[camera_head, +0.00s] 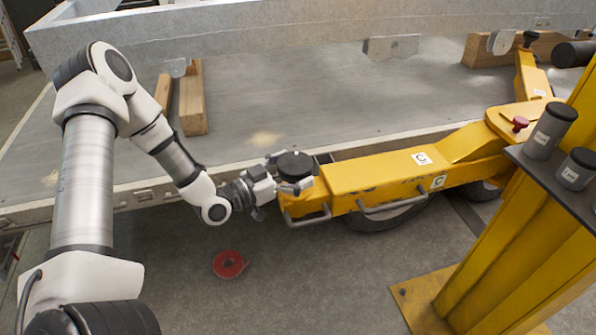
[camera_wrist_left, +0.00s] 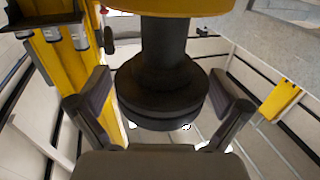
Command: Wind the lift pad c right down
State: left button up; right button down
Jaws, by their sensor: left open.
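Lift pad c (camera_head: 296,163) is a round black disc at the left end of the yellow lift arm (camera_head: 370,176), which carries white "C" labels. It also shows in the left wrist view (camera_wrist_left: 160,92), with a black stem between it and the yellow arm end. My left gripper (camera_head: 285,174) reaches in from the left at pad height. In the left wrist view its two fingers (camera_wrist_left: 160,106) stand open, one on each side of the pad, with visible gaps. The pad's thread is not visible. My right gripper is not in view.
A grey trailer frame (camera_head: 300,28) with wooden blocks (camera_head: 193,100) lies behind the arm. The yellow post (camera_head: 520,245) stands at the right, with a shelf of dark cylinders (camera_head: 550,131). A red disc (camera_head: 228,264) lies on the floor. The floor in front is mostly clear.

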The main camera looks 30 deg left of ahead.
pick_arm(q)
jog(key=shift+w, duration=0.3)
jog(key=shift+s, duration=0.1)
jog(key=shift+c, duration=1.1)
jog(key=c, duration=0.7)
jog(key=shift+r+m+h, duration=0.1)
jog(key=shift+m+h, duration=0.2)
jog(key=shift+h, duration=0.1)
